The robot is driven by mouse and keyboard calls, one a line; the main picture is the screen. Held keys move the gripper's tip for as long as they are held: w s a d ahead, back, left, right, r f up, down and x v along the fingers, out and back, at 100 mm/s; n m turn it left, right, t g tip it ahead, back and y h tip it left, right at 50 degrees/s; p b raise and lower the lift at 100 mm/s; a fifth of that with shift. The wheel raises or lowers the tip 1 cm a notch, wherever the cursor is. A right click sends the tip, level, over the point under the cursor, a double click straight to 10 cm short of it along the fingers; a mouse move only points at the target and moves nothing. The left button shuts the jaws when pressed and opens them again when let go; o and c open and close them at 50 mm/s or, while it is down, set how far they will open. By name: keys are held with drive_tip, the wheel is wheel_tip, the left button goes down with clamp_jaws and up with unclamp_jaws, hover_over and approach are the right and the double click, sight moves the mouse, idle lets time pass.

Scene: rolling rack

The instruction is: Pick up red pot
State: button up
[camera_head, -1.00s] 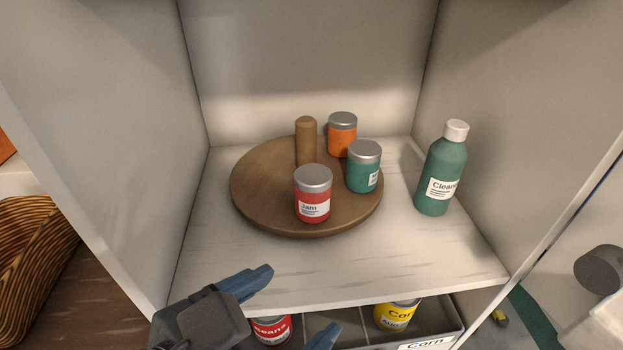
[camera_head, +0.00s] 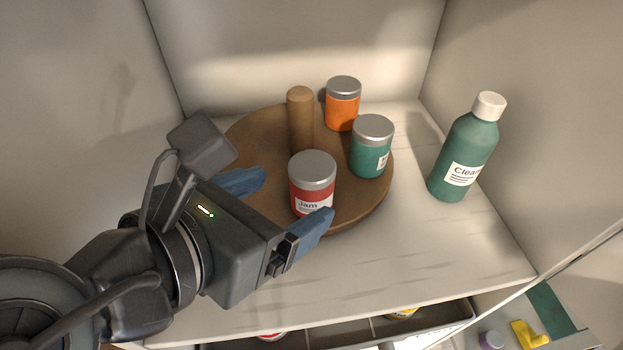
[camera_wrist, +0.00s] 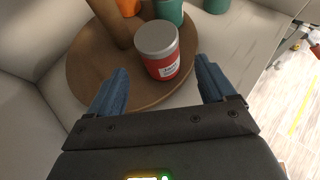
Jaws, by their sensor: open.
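My gripper (camera_head: 283,202) is open, with blue fingers, and points at the red pot from the front left.
A wooden post (camera_head: 300,120) rises from the turntable behind the pot. An orange jar (camera_head: 342,110) and a green jar (camera_head: 371,150) stand behind and right. A green cleaner bottle (camera_head: 465,150) stands on the shelf (camera_head: 420,245) at right. Cabinet walls close both sides.

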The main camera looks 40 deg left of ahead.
sight(312, 165)
drive_tip(key=w, duration=0.6)
drive_tip(key=shift+w+a, duration=0.25)
drive_tip(key=shift+w, duration=0.1)
drive_tip(key=shift+w+f, duration=0.3)
drive_tip(key=shift+w, duration=0.1)
drive_tip(key=shift+c, duration=0.4)
drive_tip(key=c, duration=1)
drive_tip(key=shift+c, duration=0.5)
drive_tip(key=shift+r, duration=0.15)
